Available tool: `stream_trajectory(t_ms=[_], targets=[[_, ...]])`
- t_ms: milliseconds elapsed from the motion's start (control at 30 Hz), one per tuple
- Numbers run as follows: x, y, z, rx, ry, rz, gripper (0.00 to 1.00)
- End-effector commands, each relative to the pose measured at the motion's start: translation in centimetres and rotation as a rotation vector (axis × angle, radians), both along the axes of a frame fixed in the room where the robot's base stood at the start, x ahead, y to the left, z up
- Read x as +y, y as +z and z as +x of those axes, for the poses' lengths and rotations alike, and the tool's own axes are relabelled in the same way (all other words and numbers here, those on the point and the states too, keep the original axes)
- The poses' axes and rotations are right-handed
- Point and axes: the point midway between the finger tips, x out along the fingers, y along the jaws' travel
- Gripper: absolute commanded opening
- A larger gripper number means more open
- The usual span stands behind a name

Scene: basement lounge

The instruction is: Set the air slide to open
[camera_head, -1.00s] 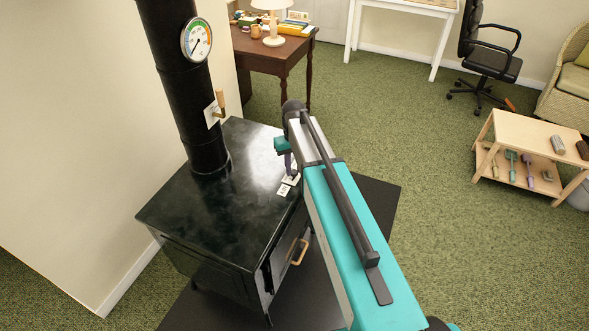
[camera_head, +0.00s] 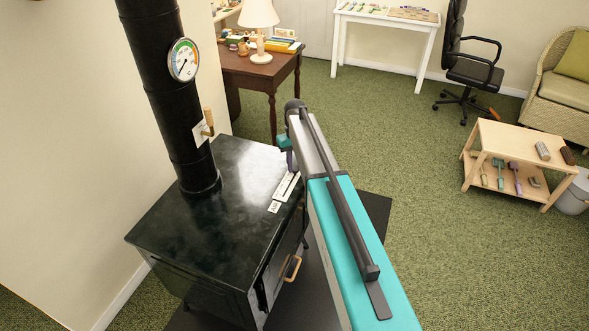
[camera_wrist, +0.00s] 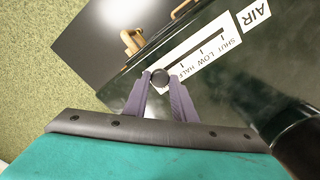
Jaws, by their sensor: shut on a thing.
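The air slide's white label strip (camera_wrist: 205,55) lies on the black stove top (camera_wrist: 210,90) in the wrist view, with a dark slot along it. SHUT, LOW and HALF read along it, with SHUT nearest the AIR label (camera_wrist: 254,14). The slide's round dark knob (camera_wrist: 159,78) is at the slot's lower-left end, past HALF. My gripper (camera_wrist: 161,84) is shut on the knob with its purple fingers. The marking beside the knob is hidden by a finger. In the head view, the strip (camera_head: 287,187) runs along the stove top's right edge, with my gripper (camera_head: 290,160) at its far end.
The black stovepipe (camera_head: 173,100) rises at the stove's left and carries a round gauge (camera_head: 184,60) and a wooden-handled lever (camera_head: 208,122). The stove door's wooden handle (camera_head: 292,268) sticks out below my arm. Green carpet (camera_head: 420,190) is open to the right.

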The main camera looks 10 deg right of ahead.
Motion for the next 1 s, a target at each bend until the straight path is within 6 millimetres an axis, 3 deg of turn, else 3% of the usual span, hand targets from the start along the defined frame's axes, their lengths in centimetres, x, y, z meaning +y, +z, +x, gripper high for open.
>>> stream_trajectory(t_ms=[367,400,500,1000], targets=[[-0.57,0.18,0.48,-0.006,-0.001,-0.006,0.00],[-0.59,0.19,0.49,-0.006,-0.001,-0.007,0.29],[-0.52,0.15,0.46,-0.005,-0.001,-0.005,0.43],[-0.29,0.68,0.34,-0.002,0.000,-0.002,0.43]])
